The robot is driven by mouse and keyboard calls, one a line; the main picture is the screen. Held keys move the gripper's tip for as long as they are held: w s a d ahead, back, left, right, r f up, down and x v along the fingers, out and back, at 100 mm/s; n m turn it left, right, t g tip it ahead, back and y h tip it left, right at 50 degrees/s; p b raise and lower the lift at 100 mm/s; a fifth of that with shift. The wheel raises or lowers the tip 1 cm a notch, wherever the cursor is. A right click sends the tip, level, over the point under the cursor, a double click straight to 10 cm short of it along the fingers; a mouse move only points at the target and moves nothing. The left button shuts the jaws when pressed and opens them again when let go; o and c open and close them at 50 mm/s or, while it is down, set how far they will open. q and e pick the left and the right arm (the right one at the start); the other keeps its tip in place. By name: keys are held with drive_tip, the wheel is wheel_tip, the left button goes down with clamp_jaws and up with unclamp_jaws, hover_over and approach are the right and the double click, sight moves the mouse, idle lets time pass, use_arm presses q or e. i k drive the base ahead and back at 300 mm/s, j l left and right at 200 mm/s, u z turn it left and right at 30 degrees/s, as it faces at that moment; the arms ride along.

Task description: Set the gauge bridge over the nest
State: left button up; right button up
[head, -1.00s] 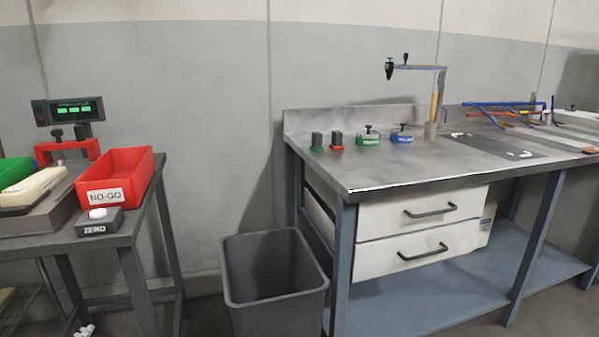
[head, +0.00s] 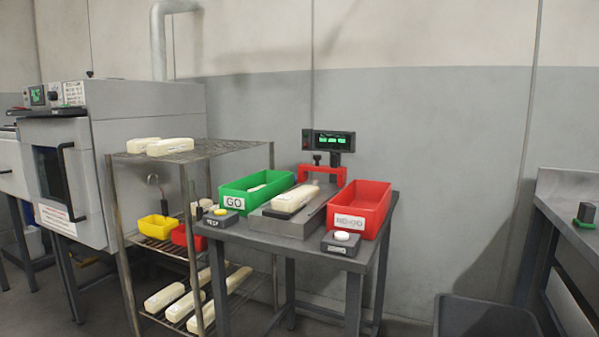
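The gauge bridge (head: 322,172) is a red arch at the back of the grey gauge base (head: 277,224) on a small dark table, with a dark knob or stem above it. A cream, elongated part (head: 296,197) lies on the base in front of the bridge, apparently in the nest, whose outline is mostly hidden under the part. The bridge stands behind the part; whether it spans any of it I cannot tell. A display (head: 333,141) with green digits stands behind. Neither of my grippers is in view.
A green GO bin (head: 253,199) and a red NO-GO bin (head: 361,212) flank the base. A ZERO button box (head: 341,243) and another button box (head: 219,221) sit at the front. A wire rack (head: 183,152) with cream parts stands left, a grey bin (head: 480,318) right.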

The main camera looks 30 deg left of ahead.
sight(304, 168)
drive_tip(key=u, duration=0.9)
drive_tip(key=i+j+z, duration=0.3)
drive_tip(key=i+j, duration=0.15)
drive_tip(key=j+z, duration=0.3)
drive_tip(key=j, duration=0.25)
drive_tip(key=j+z, duration=0.3)
drive_tip(key=j, duration=0.2)
